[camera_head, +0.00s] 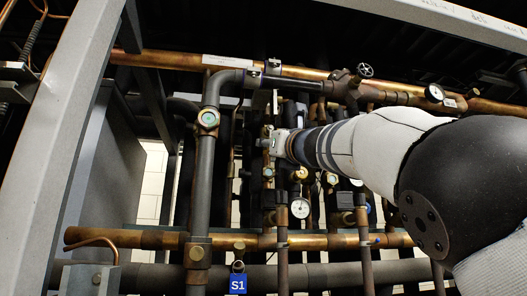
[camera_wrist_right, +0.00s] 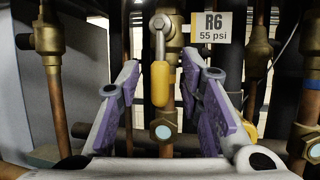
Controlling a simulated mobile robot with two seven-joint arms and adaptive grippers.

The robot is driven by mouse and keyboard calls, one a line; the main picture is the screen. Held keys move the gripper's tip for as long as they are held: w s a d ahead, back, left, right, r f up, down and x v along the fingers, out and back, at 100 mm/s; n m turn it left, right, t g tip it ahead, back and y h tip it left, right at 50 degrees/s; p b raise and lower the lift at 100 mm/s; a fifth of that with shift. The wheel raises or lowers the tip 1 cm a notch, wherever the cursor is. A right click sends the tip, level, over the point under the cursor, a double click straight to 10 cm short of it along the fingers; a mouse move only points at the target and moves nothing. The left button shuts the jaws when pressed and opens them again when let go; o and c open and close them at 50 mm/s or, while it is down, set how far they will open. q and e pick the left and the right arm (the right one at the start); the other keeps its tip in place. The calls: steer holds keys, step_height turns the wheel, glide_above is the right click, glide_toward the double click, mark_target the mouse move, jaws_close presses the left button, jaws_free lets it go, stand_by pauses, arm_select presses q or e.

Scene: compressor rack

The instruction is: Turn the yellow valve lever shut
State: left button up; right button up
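In the right wrist view the yellow valve lever (camera_wrist_right: 160,84) hangs straight down from a metal valve stem (camera_wrist_right: 161,24). My right gripper (camera_wrist_right: 160,68) is open, with one purple-padded finger on each side of the lever and a visible gap on both sides. In the head view my right arm comes in from the right, and the right gripper (camera_head: 271,141) is among the pipes, small and partly hidden by the wrist. The lever cannot be made out in the head view. My left gripper is not in view.
Brass fittings (camera_wrist_right: 48,35) and copper pipes stand on both sides. In the head view a white dial gauge (camera_head: 300,208) and a copper pipe (camera_head: 150,238) lie below the gripper; a grey post (camera_head: 65,140) stands left.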

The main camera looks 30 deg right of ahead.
steer(key=shift+s, duration=0.2)
steer(key=shift+c, duration=0.6)
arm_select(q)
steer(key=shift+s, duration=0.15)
arm_select(e)
jaws_close()
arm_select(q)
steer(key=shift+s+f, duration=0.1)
arm_select(e)
steer(key=shift+a, duration=0.1)
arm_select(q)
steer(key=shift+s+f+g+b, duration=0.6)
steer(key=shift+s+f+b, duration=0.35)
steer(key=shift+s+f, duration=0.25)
arm_select(e)
steer(key=shift+w+a+r+m+g+h, duration=0.15)
steer(key=shift+a+m+h, duration=0.3)
steer(key=shift+m+h, duration=1)
steer(key=shift+w+a+r+m+g+h, duration=0.1)
steer(key=shift+a+m+h, duration=0.4)
steer(key=shift+m, duration=1.65)
steer(key=shift+w+a+r+m+g+h, duration=0.15)
steer(key=shift+a+m+h, duration=0.2)
steer(key=shift+m+h, duration=1.15)
steer(key=shift+s+m+y, duration=0.1)
steer(key=shift+m+y, duration=0.25)
steer(key=shift+m, duration=0.05)
steer(key=shift+o, duration=0.6)
jaws_free()
